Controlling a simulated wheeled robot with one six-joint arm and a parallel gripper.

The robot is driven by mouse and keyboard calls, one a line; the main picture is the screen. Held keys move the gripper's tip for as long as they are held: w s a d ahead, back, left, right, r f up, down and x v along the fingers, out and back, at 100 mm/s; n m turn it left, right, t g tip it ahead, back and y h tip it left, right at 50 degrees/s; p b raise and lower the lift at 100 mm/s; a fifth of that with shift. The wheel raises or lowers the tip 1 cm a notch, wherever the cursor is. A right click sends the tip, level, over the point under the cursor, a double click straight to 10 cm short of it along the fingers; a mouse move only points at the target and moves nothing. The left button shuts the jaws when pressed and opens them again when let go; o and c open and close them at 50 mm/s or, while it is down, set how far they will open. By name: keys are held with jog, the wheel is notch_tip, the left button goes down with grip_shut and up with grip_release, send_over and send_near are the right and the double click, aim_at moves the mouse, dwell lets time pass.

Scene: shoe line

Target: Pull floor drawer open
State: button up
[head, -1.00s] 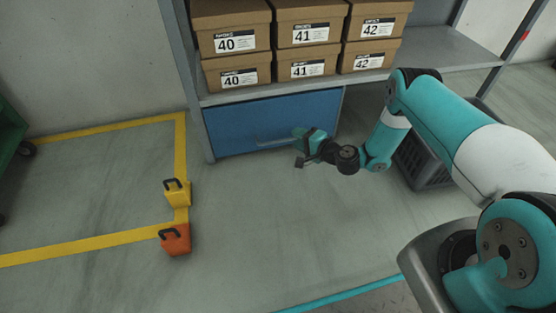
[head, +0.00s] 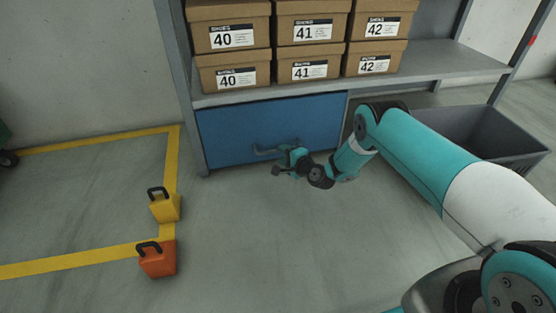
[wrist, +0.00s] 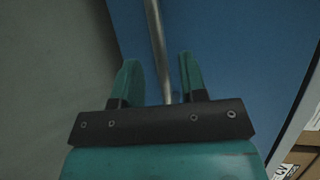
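The floor drawer is a wide blue front (head: 225,135) under the shelf of shoe boxes. It looks shut, flush with the frame. Its grey bar handle (head: 266,153) sits low on the front. My gripper (head: 286,159) is at the right part of the handle in the head view. In the wrist view the handle bar (wrist: 154,35) runs between the two teal fingers of my gripper (wrist: 159,75), against the blue drawer front (wrist: 220,50). The fingers are apart, with gaps beside the bar, so the gripper is open around it. In the head view the gripper partly hides the handle's right end.
Shoe boxes (head: 232,36) stand stacked on the shelf (head: 450,62) above. A dark grey crate (head: 515,158) is on the floor to the right. A yellow block (head: 165,208) and an orange block (head: 157,259) stand at the left by yellow floor tape. The floor before the drawer is clear.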

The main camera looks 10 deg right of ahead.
jog(key=b+x, duration=0.1)
jog(key=x, duration=0.2)
jog(key=shift+w+a+b, duration=0.1)
jog(key=shift+w+b, duration=0.2)
jog(key=shift+b, duration=0.05)
grip_shut()
